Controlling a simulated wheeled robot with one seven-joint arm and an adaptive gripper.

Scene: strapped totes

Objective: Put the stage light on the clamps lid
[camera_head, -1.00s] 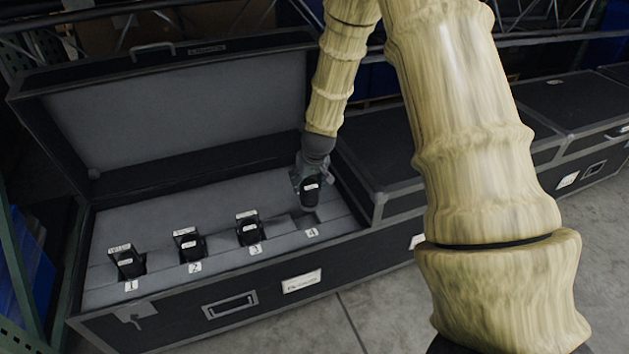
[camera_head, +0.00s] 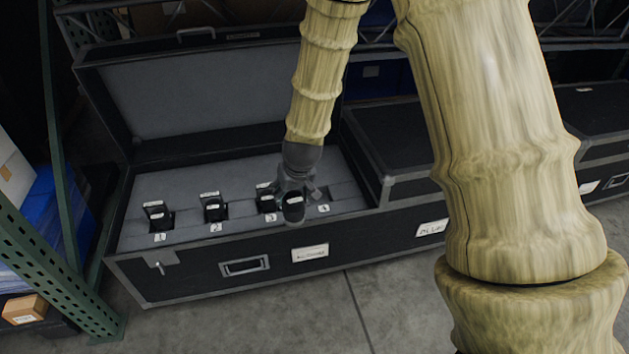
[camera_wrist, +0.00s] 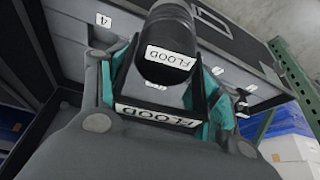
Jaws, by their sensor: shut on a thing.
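My gripper (camera_head: 294,190) is shut on a black stage light (camera_head: 293,208) in front of my head camera, held over the front part of the open case between the numbers 3 and 4. In the wrist view the light (camera_wrist: 168,45) is a black cylinder with white FLOOD labels, between the teal fingers of my gripper (camera_wrist: 165,95). A closed black case with a flat lid (camera_head: 395,138) stands right of the open case; its front label reads something like PLUGS. Another closed lid (camera_head: 590,100) is farther right. I cannot read a clamps label on either.
The open case (camera_head: 190,268) has grey foam with several numbered slots; black lights stand at slots 1 (camera_head: 157,215), 2 (camera_head: 214,207) and 3 (camera_head: 265,198). Slot 4 looks empty. A green rack post (camera_head: 50,260) stands at left. The concrete floor (camera_head: 300,310) in front is clear.

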